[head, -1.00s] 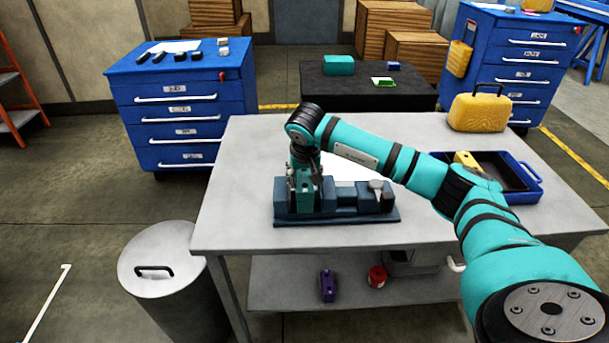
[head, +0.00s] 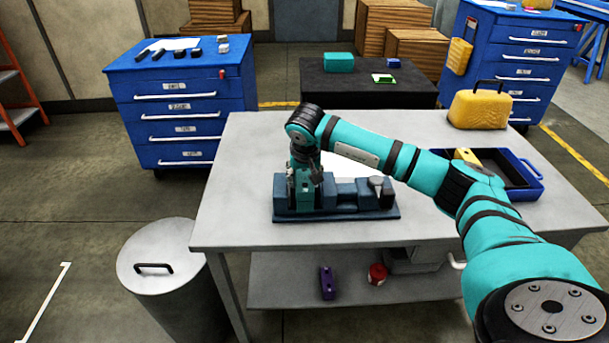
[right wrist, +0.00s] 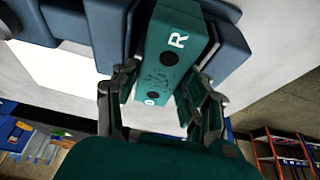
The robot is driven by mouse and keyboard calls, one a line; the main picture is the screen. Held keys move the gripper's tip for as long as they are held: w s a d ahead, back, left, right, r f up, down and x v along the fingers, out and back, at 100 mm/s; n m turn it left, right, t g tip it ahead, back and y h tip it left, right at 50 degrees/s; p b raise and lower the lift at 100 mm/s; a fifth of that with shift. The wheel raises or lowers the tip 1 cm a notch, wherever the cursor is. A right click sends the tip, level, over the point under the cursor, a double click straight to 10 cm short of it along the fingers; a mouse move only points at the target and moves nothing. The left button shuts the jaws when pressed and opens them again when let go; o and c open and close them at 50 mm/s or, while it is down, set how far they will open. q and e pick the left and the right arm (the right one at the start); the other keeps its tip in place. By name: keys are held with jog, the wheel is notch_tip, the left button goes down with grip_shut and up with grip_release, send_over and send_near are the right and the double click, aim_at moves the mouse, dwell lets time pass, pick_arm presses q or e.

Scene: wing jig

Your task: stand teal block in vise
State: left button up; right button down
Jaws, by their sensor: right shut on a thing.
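The teal block (right wrist: 168,52), with white letters and dark round spots on its face, is between the fingers of my right gripper (head: 304,182). In the right wrist view the right gripper (right wrist: 162,92) has a finger on each side of the block and is shut on it. The blue-grey vise (head: 345,200) is on the grey table, and the block is upright at its left part, between blue jaw parts (right wrist: 105,35). Whether the block's bottom touches the vise is hidden. My left gripper is not in view.
A blue tray (head: 528,190) and a yellow case (head: 480,108) are on the right of the grey table (head: 235,200). A white sheet lies behind the vise. Another teal box (head: 338,62) sits on the black table behind. The table's left side is clear.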

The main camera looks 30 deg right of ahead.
jog(key=c, duration=0.7)
grip_release()
jog(key=shift+r, duration=0.1)
jog(key=shift+c, duration=0.2)
jog(key=shift+o, duration=0.7)
jog(key=v, duration=1.2)
